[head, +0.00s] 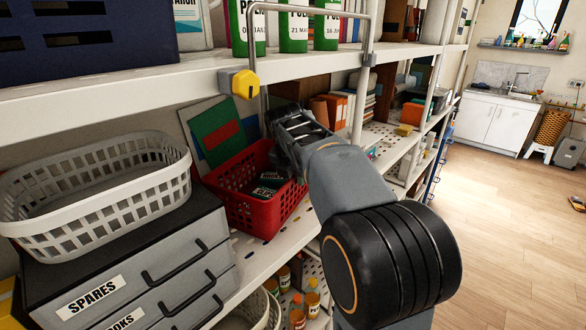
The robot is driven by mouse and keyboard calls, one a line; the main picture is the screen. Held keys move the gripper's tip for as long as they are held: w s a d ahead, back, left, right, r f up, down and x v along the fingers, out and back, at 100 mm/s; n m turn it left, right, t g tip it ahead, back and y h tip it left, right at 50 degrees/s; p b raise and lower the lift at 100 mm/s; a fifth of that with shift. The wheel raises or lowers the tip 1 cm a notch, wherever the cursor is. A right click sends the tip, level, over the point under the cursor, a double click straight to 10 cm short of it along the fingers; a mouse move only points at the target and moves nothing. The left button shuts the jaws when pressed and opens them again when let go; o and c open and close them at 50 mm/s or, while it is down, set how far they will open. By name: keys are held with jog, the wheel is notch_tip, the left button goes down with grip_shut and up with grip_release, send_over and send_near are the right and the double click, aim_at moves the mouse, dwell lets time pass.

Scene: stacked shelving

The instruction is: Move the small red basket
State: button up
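The small red basket (243,208) stands on the middle shelf, right of the grey drawer unit. It has open lattice walls, and some dark items with light lettering (268,185) lie inside it. My gripper (284,125) is at the basket's upper right, reached in from the right by my grey arm. Its dark end is over or beside the basket's back right rim. I cannot tell whether it touches the rim, and the fingertips are not clear enough to show whether they are open or shut.
A white basket (95,200) sits on the grey drawer unit (130,265), close left of the red basket. A metal frame with a yellow knob (245,84) hangs at the upper shelf's edge. Books and binders (337,112) stand behind my arm. Open floor (490,220) lies at right.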

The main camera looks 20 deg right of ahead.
jog(key=shift+d+f, duration=0.1)
jog(key=shift+f, duration=0.2)
jog(key=shift+w, duration=0.1)
jog(key=shift+c, duration=0.2)
grip_shut()
